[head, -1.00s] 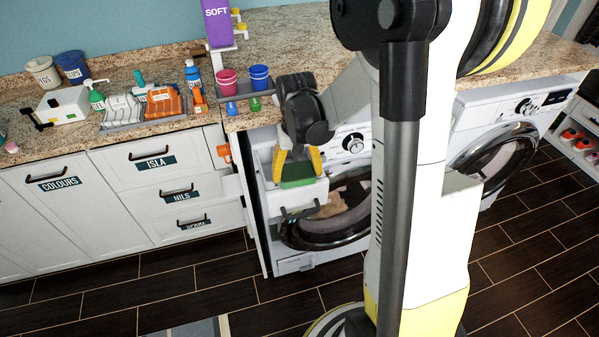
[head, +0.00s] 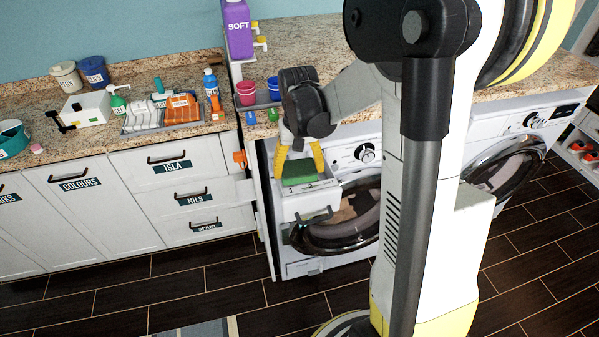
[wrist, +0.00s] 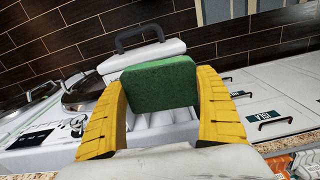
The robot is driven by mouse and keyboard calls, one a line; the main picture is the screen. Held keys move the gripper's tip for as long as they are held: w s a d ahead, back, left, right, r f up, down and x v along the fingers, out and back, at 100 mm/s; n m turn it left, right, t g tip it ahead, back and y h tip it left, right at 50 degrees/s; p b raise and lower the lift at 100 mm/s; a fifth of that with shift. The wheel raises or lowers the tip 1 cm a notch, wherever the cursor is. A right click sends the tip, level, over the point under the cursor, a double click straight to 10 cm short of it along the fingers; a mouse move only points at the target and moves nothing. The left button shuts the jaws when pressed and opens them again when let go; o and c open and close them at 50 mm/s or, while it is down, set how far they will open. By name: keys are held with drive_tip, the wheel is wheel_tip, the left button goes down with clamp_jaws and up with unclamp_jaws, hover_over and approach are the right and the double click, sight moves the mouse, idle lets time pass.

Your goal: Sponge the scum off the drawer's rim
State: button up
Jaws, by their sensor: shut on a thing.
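My gripper (head: 300,167) has yellow fingers, shut on a green sponge (head: 298,173) from both sides. The sponge also shows in the wrist view (wrist: 160,85), upright between the fingers. The white detergent drawer (head: 308,207) is pulled out from the left washing machine. The sponge is over the drawer's open top, behind its front panel. In the wrist view, the drawer's front with a dark handle (wrist: 140,36) lies beyond the sponge, and the compartments show below it. I cannot tell whether the sponge touches the rim. No scum can be made out.
An orange thing (head: 240,158) hangs on the cabinet side left of the drawer. Pink (head: 246,93) and blue (head: 274,88) cups and a purple SOFT bottle (head: 238,28) stand above. A second washing machine (head: 495,165) is at right. The dark floor in front is clear.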

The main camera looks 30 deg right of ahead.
drive_tip(key=shift+r+p, duration=0.6)
drive_tip(key=shift+r, duration=0.55)
